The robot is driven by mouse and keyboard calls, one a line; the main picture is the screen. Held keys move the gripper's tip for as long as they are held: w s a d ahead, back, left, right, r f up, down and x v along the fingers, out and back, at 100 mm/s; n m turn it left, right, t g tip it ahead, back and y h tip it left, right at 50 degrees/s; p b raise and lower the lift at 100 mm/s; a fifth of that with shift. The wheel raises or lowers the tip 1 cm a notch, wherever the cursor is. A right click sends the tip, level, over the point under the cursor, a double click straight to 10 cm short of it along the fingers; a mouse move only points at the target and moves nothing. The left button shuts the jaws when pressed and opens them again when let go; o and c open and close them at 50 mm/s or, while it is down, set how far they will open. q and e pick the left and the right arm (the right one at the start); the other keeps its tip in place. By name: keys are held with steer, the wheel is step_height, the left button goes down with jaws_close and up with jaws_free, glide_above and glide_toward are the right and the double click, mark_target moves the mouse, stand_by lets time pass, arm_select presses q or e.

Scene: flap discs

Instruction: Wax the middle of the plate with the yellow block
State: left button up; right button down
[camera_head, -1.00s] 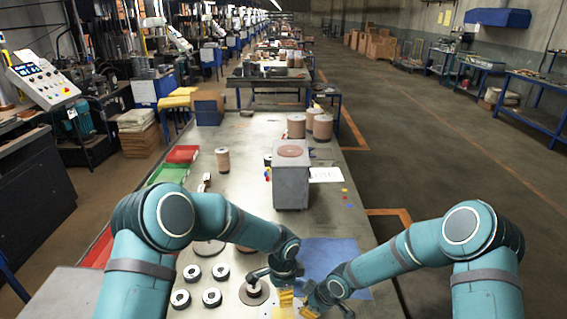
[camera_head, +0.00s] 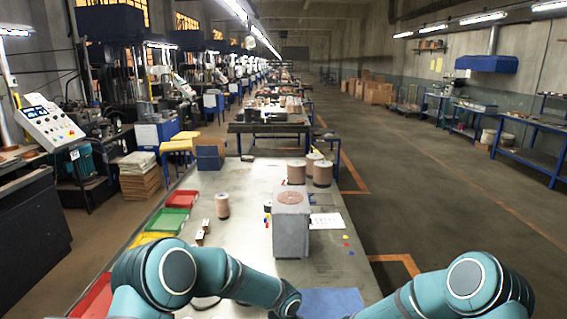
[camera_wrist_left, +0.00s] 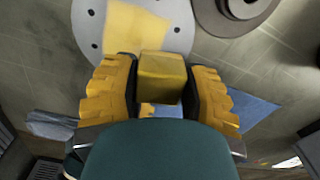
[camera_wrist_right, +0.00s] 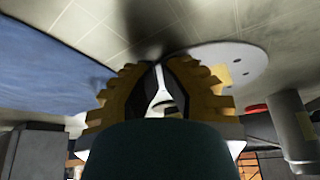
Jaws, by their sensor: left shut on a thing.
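The yellow block (camera_wrist_left: 160,78) is between the fingers of my left gripper (camera_wrist_left: 160,75) in the left wrist view. The left gripper is shut on it. The pale round plate (camera_wrist_left: 180,35), with small dark holes and a yellow square patch (camera_wrist_left: 135,30) on it, lies just beyond the block. I cannot tell whether the block touches it. In the right wrist view the fingertips of my right gripper (camera_wrist_right: 158,64) come together with nothing seen held. The plate (camera_wrist_right: 248,60) lies beyond them to the right.
A blue sheet (camera_head: 330,303) lies on the bench at the front right. A grey box (camera_head: 291,235) with a brown disc on top stands mid-bench. A brown roll (camera_head: 222,206) and coloured trays (camera_head: 170,220) are to the left. A darker round disc (camera_wrist_left: 238,12) lies near the plate.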

arm_select(q)
steer(key=shift+f, duration=1.3)
